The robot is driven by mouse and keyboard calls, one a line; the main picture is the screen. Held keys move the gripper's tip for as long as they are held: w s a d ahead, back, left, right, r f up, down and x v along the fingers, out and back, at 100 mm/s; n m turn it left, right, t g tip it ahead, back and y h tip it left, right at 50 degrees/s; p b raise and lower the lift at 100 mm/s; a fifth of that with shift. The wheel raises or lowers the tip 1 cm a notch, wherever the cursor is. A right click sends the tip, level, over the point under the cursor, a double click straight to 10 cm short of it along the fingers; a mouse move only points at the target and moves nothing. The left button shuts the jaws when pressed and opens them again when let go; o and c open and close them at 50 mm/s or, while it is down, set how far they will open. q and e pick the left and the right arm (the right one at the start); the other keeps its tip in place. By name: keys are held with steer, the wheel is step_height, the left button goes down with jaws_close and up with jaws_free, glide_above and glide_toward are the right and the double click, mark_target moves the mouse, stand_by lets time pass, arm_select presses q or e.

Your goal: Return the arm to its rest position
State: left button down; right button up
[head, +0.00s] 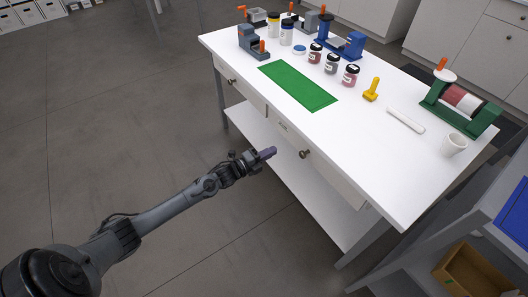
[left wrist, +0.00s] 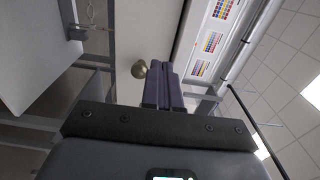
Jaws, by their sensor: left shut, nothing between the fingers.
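My left arm comes in from the left in the head view. Its gripper (head: 267,153) is shut and empty, held in front of the white table's drawer side and below the level of the tabletop. In the left wrist view the gripper's dark fingers (left wrist: 165,88) lie together with nothing between them. A round drawer knob (left wrist: 139,69) shows just beside the fingers in that view; I cannot tell how far apart they are. My right gripper is in neither view.
The white table (head: 420,185) carries a green mat (head: 298,86), several jars, a yellow tool (head: 371,90), a white cup (head: 454,144) and a green-framed roller device (head: 460,103). The floor left of the table is clear.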

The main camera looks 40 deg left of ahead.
arm_select(q)
steer(key=s+d+f+n+g+p, duration=0.1)
steer(key=s+d+f+p, duration=0.25)
steer(key=s, duration=0.45)
steer(key=s+d+r+n+g+y+p, duration=0.1)
steer(key=s+d+r+n+p, duration=0.2)
steer(key=s+d, duration=0.3)
steer(key=s+d+r+n+g+p, duration=0.1)
steer(key=s+d+r+n+p, duration=0.15)
steer(key=d, duration=0.45)
steer(key=s+d+r+n+g+y+p, duration=0.1)
steer(key=s+r+n+g+p, duration=0.1)
steer(key=s+r+n+g, duration=0.55)
steer(key=s+d+r+n+g+y+p, duration=0.1)
steer(key=s+r+n+g+y+p, duration=0.25)
steer(key=s, duration=0.65)
step_height(320, 180, up, 37)
steer(key=n+h+p, duration=0.1)
steer(key=p, duration=3.5)
steer(key=shift+h, duration=0.35)
